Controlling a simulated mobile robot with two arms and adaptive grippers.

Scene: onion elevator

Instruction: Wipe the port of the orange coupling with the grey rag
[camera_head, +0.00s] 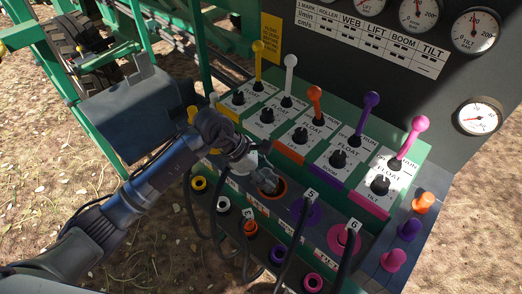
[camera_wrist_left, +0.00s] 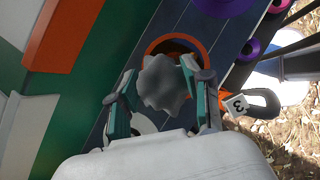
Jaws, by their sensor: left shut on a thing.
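The orange coupling (camera_head: 282,189) is a round port with an orange ring in the lower row of the green control stand. In the left wrist view its ring (camera_wrist_left: 178,37) shows just beyond the rag, around a dark opening. My left gripper (camera_head: 263,178) is shut on the crumpled grey rag (camera_wrist_left: 163,85), between its two fingers. The rag (camera_head: 268,182) is over the coupling's opening and partly covers it. I cannot tell how firmly it touches the port. My right gripper is not in view.
Black hoses with number tags, such as 5 (camera_head: 311,196) and 6 (camera_head: 353,225), hang beside the coupling. A purple coupling (camera_head: 306,212) is to its right. Several coloured levers, such as the orange lever (camera_head: 314,97), stand above. Orange and purple caps (camera_head: 424,202) sit at the right.

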